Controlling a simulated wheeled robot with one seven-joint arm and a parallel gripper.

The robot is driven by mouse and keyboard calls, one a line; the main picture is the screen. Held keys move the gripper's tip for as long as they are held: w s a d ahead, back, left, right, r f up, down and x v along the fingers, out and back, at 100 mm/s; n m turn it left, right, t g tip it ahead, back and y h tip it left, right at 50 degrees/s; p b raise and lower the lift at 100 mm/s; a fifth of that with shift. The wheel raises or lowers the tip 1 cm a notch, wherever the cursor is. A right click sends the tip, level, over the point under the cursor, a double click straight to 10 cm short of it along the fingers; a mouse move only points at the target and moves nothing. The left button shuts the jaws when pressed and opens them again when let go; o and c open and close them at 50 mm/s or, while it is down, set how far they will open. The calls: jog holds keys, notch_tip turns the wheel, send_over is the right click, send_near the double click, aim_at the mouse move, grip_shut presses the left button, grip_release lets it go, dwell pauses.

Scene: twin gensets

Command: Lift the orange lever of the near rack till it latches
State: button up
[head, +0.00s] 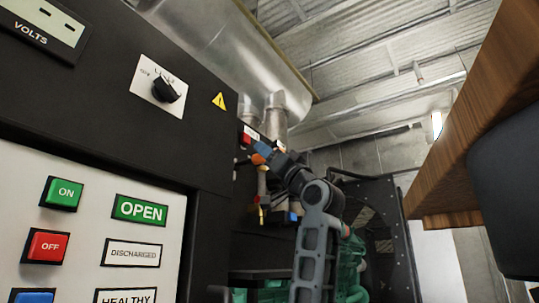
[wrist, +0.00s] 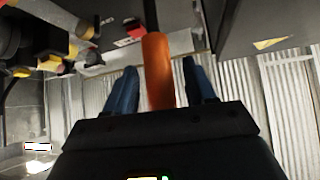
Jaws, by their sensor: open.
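The orange lever (wrist: 157,70) stands between the two blue fingers of my gripper (wrist: 160,82) in the wrist view, with a gap on each side. Its upper end in that view meets a thin dark rod by a dark box; its other end is hidden behind the gripper body. In the head view, my gripper (head: 262,152) is at the right edge of the black cabinet, and a small bit of orange lever (head: 258,159) shows at its fingers. The rack that bears the lever is mostly hidden, and any latch cannot be made out.
A black cabinet (head: 110,110) with a rotary knob (head: 164,90) and a white button panel (head: 90,225) fills the left. Pipes and a yellow-handled part (wrist: 75,25) lie close beside my gripper. Green machinery (head: 355,270) stands behind my arm. A wooden board (head: 480,130) overhangs at right.

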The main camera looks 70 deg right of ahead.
jog(key=shift+c, duration=0.2)
grip_shut()
